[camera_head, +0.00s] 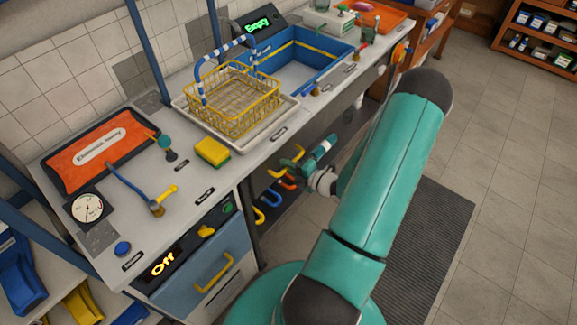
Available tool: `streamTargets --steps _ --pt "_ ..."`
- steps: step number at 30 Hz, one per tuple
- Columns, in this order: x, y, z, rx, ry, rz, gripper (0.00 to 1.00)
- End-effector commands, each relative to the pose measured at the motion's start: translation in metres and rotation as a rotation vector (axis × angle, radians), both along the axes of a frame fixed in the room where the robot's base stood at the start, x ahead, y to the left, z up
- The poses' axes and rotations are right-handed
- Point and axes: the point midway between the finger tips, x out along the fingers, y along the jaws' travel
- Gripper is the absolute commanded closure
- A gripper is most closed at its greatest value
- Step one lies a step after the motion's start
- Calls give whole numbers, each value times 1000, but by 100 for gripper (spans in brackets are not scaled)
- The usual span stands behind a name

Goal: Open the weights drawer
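No label reading "weights" can be made out. A blue front (187,285) with a yellow handle (214,273) sits low in the bench, under a black panel reading "Off" (163,264); it looks shut. Whether these belong to drawers is unclear. My gripper (322,152) is at the bench's front side, just right of these handles. It is small and seen from behind, so its fingers and any contact are unclear.
On the worktop (190,180) are a yellow wire basket (235,105) in a white tray, a yellow-green sponge (212,151), an orange panel (98,150), a gauge (87,207) and a blue sink (290,62). A dark mat (430,240) lies on the open tiled floor at right.

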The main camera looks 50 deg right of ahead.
Motion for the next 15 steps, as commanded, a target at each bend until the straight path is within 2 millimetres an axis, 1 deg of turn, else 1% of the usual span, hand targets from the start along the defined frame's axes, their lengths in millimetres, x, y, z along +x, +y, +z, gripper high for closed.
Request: streamTargets --steps 5,8,11,15 --pt "-2 0 0 0 0 0 100" --pt "-7 -1 0 0 0 -2 100" --pt "-17 -2 0 1 0 -2 100" --pt "-41 -4 0 0 1 -3 100"
